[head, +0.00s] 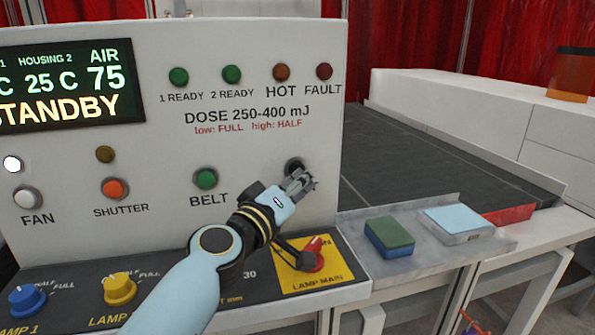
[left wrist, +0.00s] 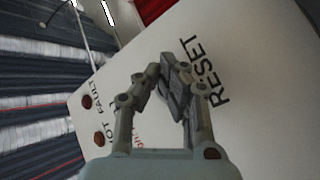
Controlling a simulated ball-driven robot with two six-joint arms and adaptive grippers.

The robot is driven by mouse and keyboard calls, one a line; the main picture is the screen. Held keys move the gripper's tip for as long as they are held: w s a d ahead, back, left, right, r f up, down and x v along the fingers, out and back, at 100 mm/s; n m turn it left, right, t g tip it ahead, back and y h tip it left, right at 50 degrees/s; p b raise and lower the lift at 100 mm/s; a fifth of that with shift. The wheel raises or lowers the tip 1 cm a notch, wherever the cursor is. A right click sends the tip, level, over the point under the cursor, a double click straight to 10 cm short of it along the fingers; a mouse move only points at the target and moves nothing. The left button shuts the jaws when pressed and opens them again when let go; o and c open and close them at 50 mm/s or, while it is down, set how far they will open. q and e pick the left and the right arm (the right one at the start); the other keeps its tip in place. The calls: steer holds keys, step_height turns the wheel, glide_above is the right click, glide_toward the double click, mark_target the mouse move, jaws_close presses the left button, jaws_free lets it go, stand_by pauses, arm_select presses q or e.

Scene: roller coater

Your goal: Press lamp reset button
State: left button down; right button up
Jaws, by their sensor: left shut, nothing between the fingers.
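The control panel (head: 150,180) is a pale upright face with lamps, buttons and a display reading STANDBY. The dark round button (head: 294,165) to the right of BELT shows only partly, above and behind my left gripper (head: 303,182). The gripper's fingers are shut with nothing between them, close in front of the panel; I cannot tell whether they touch the button. In the left wrist view, the shut fingers (left wrist: 172,78) lie beside the RESET label (left wrist: 208,70), and the button is hidden behind them. My right gripper is not in view.
Below are a red LAMP MAIN switch (head: 314,255) on a yellow plate, close under my left gripper, and blue and yellow knobs. The green BELT button (head: 205,179) is to the left. A green-blue block (head: 389,237) and a conveyor belt (head: 420,160) are to the right.

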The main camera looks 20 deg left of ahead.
arm_select(q)
steer(key=shift+w, duration=0.1)
stand_by(0.3)
steer(key=shift+s+d, duration=0.45)
steer(key=shift+s, duration=0.3)
